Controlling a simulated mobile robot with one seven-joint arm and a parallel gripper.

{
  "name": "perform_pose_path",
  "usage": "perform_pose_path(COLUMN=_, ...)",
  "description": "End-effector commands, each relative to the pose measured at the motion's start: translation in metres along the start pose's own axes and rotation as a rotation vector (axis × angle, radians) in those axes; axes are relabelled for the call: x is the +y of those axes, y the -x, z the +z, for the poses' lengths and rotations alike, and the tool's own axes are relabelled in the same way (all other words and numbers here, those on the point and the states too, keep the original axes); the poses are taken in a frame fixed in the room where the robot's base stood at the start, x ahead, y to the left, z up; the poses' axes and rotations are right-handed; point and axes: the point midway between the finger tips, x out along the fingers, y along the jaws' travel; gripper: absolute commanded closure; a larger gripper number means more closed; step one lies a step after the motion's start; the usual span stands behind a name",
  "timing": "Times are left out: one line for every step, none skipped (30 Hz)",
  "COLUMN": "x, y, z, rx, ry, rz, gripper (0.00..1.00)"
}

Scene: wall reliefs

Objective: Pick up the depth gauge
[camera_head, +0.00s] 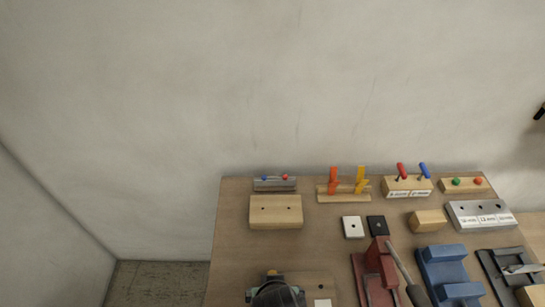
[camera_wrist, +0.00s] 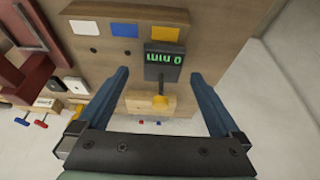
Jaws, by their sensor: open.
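A small dark device with green lit digits, which looks like the depth gauge (camera_wrist: 163,64), shows in the wrist view. It lies between the fingertips in the picture, just beside a wooden board. A yellow round part (camera_wrist: 160,101) shows below it in front of a pale wooden block (camera_wrist: 138,104); I cannot tell if it belongs to the gauge. My gripper (camera_wrist: 159,74) is open, with one blue finger on each side of the gauge and no visible contact. In the head view my gripper's dark end covers the bench's front, and the gauge cannot be made out.
The wooden board (camera_wrist: 115,43) carries blue, white and yellow patches and has holes. The bench (camera_head: 230,235) also holds a drilled block (camera_head: 275,224), a red fixture (camera_head: 378,268), a blue fixture (camera_head: 443,262) and a grey labelled block (camera_head: 481,208). A wall stands behind.

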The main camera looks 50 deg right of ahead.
Motion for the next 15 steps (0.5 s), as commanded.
perform_pose_path(x=0.0, y=-0.003, z=0.0, rx=0.0, ry=0.0, rz=0.0, gripper=0.0)
perform_pose_path(x=0.0, y=-0.004, z=0.0, rx=0.0, ry=0.0, rz=0.0, gripper=0.0)
perform_pose_path(x=0.0, y=-0.005, z=-0.001, rx=0.001, ry=0.0, rz=0.0, gripper=0.0)
perform_pose_path(x=0.0, y=-0.006, z=-0.001, rx=0.0, ry=0.0, rz=0.0, gripper=0.0)
perform_pose_path(x=0.0, y=-0.007, z=-0.001, rx=0.0, ry=0.0, rz=0.0, gripper=0.0)
perform_pose_path(x=-0.001, y=-0.01, z=-0.002, rx=0.0, ry=0.0, rz=0.0, gripper=0.0)
perform_pose_path(x=-0.001, y=-0.013, z=-0.003, rx=0.0, ry=0.0, rz=0.0, gripper=0.0)
perform_pose_path(x=-0.002, y=-0.016, z=-0.004, rx=-0.001, ry=0.0, rz=0.0, gripper=0.0)
perform_pose_path(x=-0.002, y=-0.021, z=-0.005, rx=0.0, ry=0.0, rz=0.0, gripper=0.0)
perform_pose_path(x=-0.003, y=-0.025, z=-0.006, rx=-0.001, ry=0.0, rz=0.0, gripper=0.0)
perform_pose_path(x=-0.003, y=-0.028, z=-0.006, rx=-0.001, ry=0.0, rz=0.0, gripper=0.0)
perform_pose_path(x=-0.004, y=-0.033, z=-0.008, rx=-0.001, ry=0.0, rz=0.0, gripper=0.0)
perform_pose_path(x=-0.004, y=-0.037, z=-0.007, rx=0.0, ry=0.0, rz=0.0, gripper=0.0)
perform_pose_path(x=-0.004, y=-0.041, z=-0.007, rx=-0.001, ry=0.0, rz=0.0, gripper=0.0)
perform_pose_path(x=-0.004, y=-0.045, z=-0.007, rx=-0.001, ry=0.0, rz=0.0, gripper=0.0)
